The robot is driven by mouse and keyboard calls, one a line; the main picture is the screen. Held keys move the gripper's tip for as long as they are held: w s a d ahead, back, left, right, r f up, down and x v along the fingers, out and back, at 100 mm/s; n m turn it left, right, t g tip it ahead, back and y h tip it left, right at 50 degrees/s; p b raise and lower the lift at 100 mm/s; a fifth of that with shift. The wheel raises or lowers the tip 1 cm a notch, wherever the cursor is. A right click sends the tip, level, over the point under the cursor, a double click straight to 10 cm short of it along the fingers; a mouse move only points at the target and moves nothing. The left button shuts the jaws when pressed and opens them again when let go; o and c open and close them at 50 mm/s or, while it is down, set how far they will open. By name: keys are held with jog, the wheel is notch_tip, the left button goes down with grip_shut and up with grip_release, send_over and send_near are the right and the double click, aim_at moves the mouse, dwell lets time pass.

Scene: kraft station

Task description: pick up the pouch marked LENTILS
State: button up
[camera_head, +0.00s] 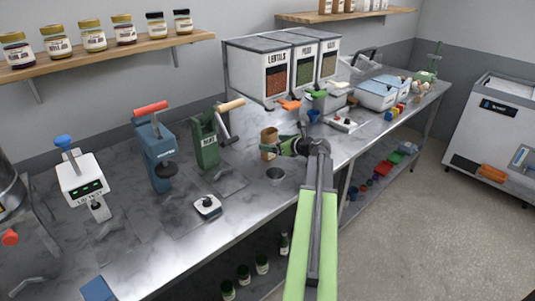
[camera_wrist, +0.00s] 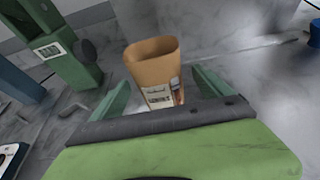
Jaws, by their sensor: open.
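A brown kraft pouch (camera_wrist: 155,72) with an open top stands on the counter, seen in the wrist view. It has a pale label whose writing is too small to read surely. It also shows in the head view (camera_head: 268,141), partly hidden by my gripper. My gripper (camera_wrist: 160,95) is open, with its two green fingers to either side of the pouch's lower part in the picture. I cannot tell whether the fingers reach around it or touch it. In the head view my gripper (camera_head: 284,146) is just right of the pouch. A dispenser marked LENTILS (camera_head: 276,78) stands behind.
A green machine (camera_head: 206,140) with a wooden handle and a blue press (camera_head: 155,150) stand left of the pouch. A small scale-like device (camera_head: 207,205) sits near the counter's front edge. A blue cup (camera_head: 313,116) stands to the right.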

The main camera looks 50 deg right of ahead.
aim_at(273, 143)
jog(key=x, duration=0.3)
jog(key=shift+w+a+f+b, duration=0.1)
jog(key=shift+w+f+b, duration=0.05)
jog(key=shift+b, duration=0.15)
jog(key=c, duration=1.9)
